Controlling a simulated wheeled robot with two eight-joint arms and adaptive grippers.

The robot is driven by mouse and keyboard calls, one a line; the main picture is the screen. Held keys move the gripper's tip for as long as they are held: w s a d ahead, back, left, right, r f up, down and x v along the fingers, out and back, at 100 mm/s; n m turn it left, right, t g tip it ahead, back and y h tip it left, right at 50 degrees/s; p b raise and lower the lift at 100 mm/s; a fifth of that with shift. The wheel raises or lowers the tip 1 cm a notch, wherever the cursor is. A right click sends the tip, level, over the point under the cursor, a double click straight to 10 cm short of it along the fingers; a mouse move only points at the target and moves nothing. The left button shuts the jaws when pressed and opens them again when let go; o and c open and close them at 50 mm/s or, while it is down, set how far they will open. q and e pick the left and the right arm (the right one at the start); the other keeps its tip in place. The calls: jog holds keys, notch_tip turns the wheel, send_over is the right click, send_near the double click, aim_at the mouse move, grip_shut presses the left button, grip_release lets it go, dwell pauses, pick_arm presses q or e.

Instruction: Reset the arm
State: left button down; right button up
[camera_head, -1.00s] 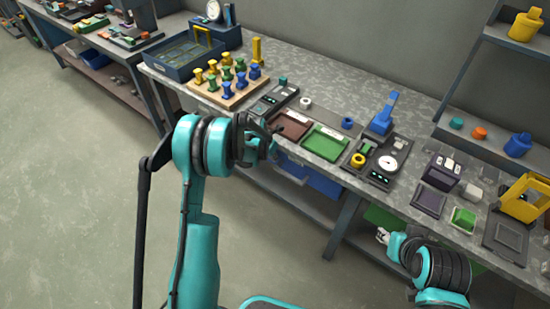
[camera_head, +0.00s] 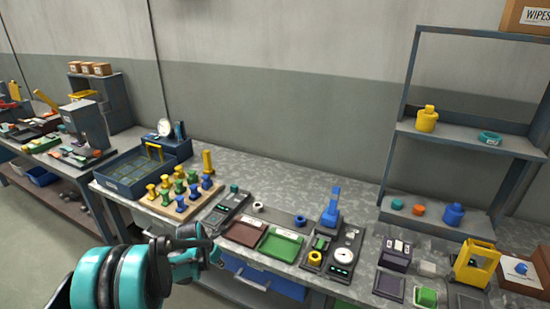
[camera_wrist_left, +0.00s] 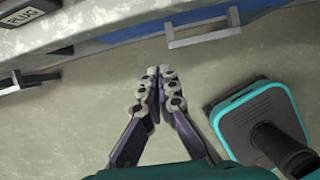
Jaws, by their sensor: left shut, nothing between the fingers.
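My left arm comes in at the lower left of the head view, and its gripper (camera_head: 212,249) is in front of the bench edge, beside the blue drawer. In the left wrist view the two fingers of my left gripper (camera_wrist_left: 160,72) meet at their tips, shut with nothing between them, above the bare floor. My right gripper is not in the head view now.
The grey workbench (camera_head: 262,177) holds a wooden rack of coloured pegs (camera_head: 181,211), a brown tray (camera_head: 243,233), a green tray (camera_head: 279,245) and a gauge device (camera_head: 334,252). A blue drawer (camera_head: 268,280) sits under it. A shelf unit (camera_head: 468,141) stands at the right. Floor in front is clear.

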pick_arm(q)
jog(key=s+d+r+m+t+y, duration=0.1)
jog(key=s+d+r+m, duration=0.2)
jog(key=s+r+m, duration=0.35)
jog(key=s+d+r+m, duration=0.2)
jog(key=s+r+m, duration=0.4)
jog(key=r+m, duration=0.2)
jog(key=s+d+r+m+t, duration=0.1)
jog(key=s+d+m+t, duration=0.1)
jog(key=s+m, duration=1.3)
jog(key=shift+s+d+r+m+y, duration=0.3)
jog(key=shift+d+m, duration=0.2)
jog(key=shift+m, duration=0.55)
